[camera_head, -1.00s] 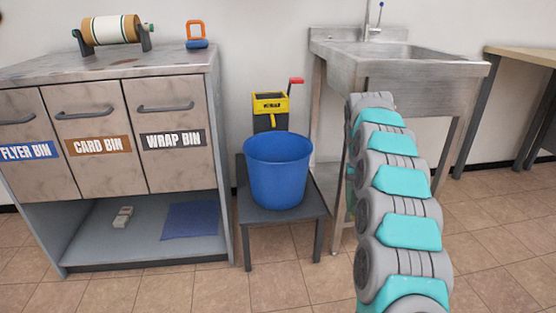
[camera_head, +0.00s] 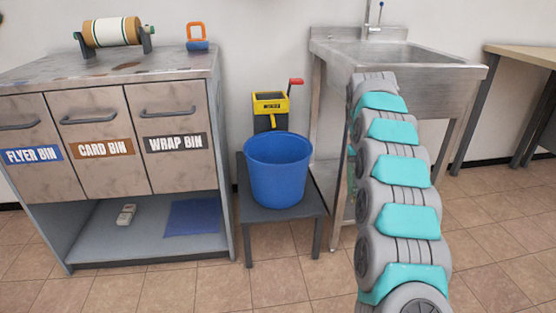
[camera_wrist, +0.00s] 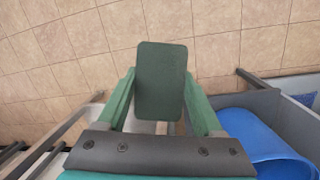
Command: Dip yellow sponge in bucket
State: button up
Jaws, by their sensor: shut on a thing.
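The blue bucket (camera_head: 278,172) stands upright on a small dark grey stool in the head view. Part of the bucket (camera_wrist: 268,150) also shows at the lower right of the wrist view. My gripper (camera_wrist: 160,92) is shut on a flat dark green pad (camera_wrist: 160,75), which looks like the sponge seen from its green face. No yellow side of it shows. The pad is held in the air over the floor, left of the bucket in the wrist view and apart from it. In the head view my arm hides most of the gripper and pad.
A metal sink (camera_head: 400,72) stands right of the bucket. A yellow wringer bucket (camera_head: 270,105) with a red handle is behind it. A bin cabinet (camera_head: 120,145) stands at left, with a paper roll (camera_head: 112,32) on top. A wooden table (camera_head: 525,52) is at far right.

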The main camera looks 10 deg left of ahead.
jog(key=shift+r+p, duration=1.4)
jog(key=shift+r, duration=0.95)
jog(key=shift+r, duration=0.1)
dwell(0.4)
notch_tip(320, 180, up, 4)
jog(key=p, duration=0.3)
jog(key=shift+f, duration=0.2)
dwell(0.8)
jog(key=s+f, duration=1.1)
jog(key=f, duration=0.3)
jog(key=shift+f, duration=0.15)
